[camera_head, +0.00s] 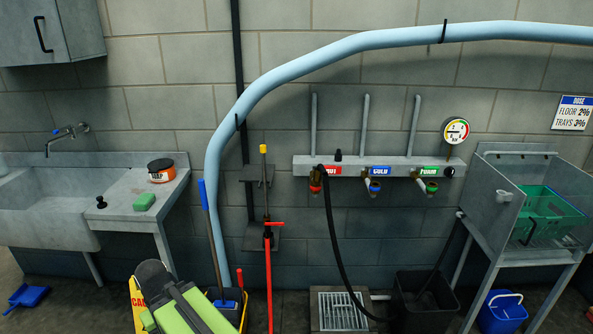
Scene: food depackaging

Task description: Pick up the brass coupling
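I cannot single out one brass coupling for certain. Small brass-coloured fittings hang under the wall manifold (345,168). One with a red part (315,184) is below the red label, one with a blue part (373,187) below the blue label, and one with a green part (430,187) below the green label. A black hose (334,235) hangs from near the red-label fitting down to the floor. A lime-green and dark arm part, seemingly mine, shows at the bottom left, well below and left of the manifold. My gripper's fingers cannot be made out.
A sink (45,215) with a counter is at left. A red lance (268,275) stands upright left of the manifold. A floor grate (341,312), a black bin (424,300) and a blue bucket (502,312) are below. A steel stand (545,255) holds a green crate (552,208).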

